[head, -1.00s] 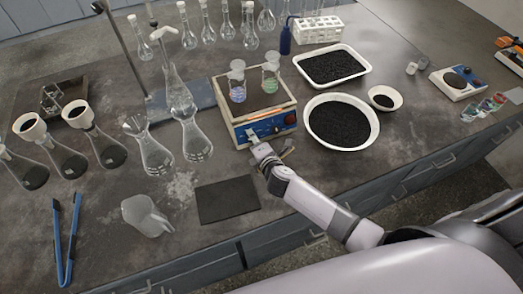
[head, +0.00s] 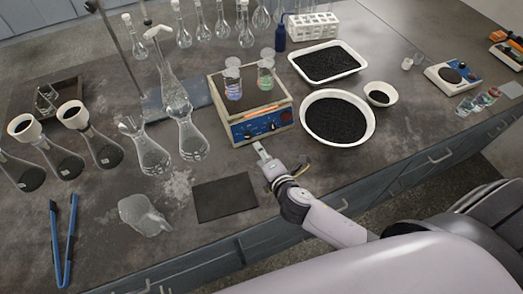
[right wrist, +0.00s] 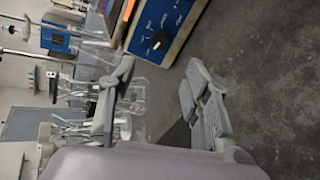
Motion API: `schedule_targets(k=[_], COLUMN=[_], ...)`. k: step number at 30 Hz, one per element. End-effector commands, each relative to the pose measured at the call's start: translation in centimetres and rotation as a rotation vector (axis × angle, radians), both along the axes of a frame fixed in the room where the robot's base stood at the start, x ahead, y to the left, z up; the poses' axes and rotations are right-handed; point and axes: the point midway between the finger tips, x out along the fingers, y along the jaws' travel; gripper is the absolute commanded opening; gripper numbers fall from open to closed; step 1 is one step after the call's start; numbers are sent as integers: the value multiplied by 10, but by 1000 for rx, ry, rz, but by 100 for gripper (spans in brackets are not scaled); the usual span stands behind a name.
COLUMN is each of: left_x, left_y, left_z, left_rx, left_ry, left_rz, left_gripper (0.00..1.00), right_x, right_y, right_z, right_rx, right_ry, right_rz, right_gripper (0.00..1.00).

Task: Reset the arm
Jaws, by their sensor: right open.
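My right gripper (head: 271,158) is in front of the sieve shaker (head: 252,113), a wood-edged box with a blue control panel, apart from it. In the right wrist view the two fingers of my right gripper (right wrist: 157,108) are spread wide with nothing between them. The shaker's blue panel and dark knob (right wrist: 158,40) show at the top of that view. Two small flasks, one with bluish contents (head: 233,88) and one with green contents (head: 265,78), stand on the shaker. My left gripper is in neither current view.
A round white bowl (head: 370,128) and a white tray (head: 357,70), both with black granules, stand right of the shaker. A dark mat (head: 225,198) lies left of my right gripper. Glass flasks (head: 152,152) and blue tongs (head: 63,245) are at left.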

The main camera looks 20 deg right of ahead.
Motion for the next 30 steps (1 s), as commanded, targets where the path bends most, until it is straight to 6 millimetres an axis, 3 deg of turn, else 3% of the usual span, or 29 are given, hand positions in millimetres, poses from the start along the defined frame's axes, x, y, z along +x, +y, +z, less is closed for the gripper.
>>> schedule_targets(k=[8,11,14,19,30], left_x=[0,0,0,1,1], left_y=[0,0,-1,-1,-1], left_z=[0,0,0,0,0], left_rx=[0,0,-1,-1,-1], left_ry=[0,0,0,-1,-1], left_rz=[0,0,0,0,0], left_gripper=[40,40,40,40,40], right_x=[0,-8,-30,-87,-182], right_y=[0,-7,-21,-40,-37], right_z=[0,2,4,3,14], right_rx=[8,89,288,650,1035], right_ry=[2,34,118,303,572], right_rz=[-7,-85,-274,-642,-1098], right_gripper=[44,44,44,44,44])
